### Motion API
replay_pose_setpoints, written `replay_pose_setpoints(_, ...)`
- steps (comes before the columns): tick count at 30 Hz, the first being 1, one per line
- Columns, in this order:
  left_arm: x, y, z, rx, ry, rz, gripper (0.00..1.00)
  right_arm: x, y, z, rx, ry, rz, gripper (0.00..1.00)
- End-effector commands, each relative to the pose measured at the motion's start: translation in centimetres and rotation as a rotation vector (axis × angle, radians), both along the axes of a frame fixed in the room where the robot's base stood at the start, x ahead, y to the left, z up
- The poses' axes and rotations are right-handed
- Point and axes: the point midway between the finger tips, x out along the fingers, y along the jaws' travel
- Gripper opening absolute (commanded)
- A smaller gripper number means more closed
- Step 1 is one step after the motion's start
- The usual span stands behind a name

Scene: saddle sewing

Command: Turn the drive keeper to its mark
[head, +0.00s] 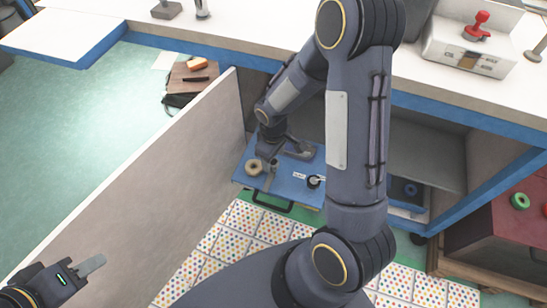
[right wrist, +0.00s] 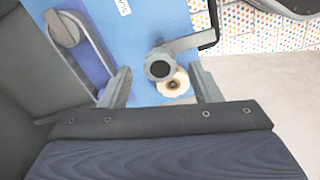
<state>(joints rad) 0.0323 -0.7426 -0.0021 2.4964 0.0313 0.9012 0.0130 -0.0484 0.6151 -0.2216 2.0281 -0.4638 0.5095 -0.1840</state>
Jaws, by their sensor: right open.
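A grey bar with a round, dark-capped knob (right wrist: 158,67) lies over the blue panel (right wrist: 140,30) and looks like the drive keeper. A cream ring (right wrist: 172,84) is beside the knob, partly covered by it. In the head view the ring (head: 254,167) is at the blue panel's left side. My right gripper (right wrist: 162,88) is open, with its fingers on either side of the knob and ring; contact is not visible. No mark can be made out. My left gripper (head: 88,267) is at the lower left of the head view, away from the panel.
A pale partition (head: 140,180) stands left of the panel. The white worktop (head: 450,95) overhangs it.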

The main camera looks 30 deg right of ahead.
Motion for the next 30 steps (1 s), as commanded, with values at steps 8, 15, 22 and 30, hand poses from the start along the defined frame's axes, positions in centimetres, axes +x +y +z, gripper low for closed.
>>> replay_pose_setpoints(8, 0.0, 0.0, 1.5, 0.000, 0.000, 0.000, 0.36, 0.1, 0.0, 5.0, 0.000, -0.003, 0.002, 0.57)
replay_pose_setpoints(15, 0.0, 0.0, 1.6, 0.000, 0.000, 0.000, 0.36, 0.0, 0.0, 6.2, 0.000, -0.001, 0.002, 0.57)
replay_pose_setpoints(22, 0.0, 0.0, 1.6, 0.000, 0.000, 0.000, 0.36, 0.0, 0.0, 6.1, 0.000, 0.000, 0.002, 0.57)
replay_pose_setpoints(30, 0.0, 0.0, 1.6, 0.000, 0.000, 0.000, 0.36, 0.0, 0.0, 6.3, 0.003, -0.003, -0.002, 0.57)
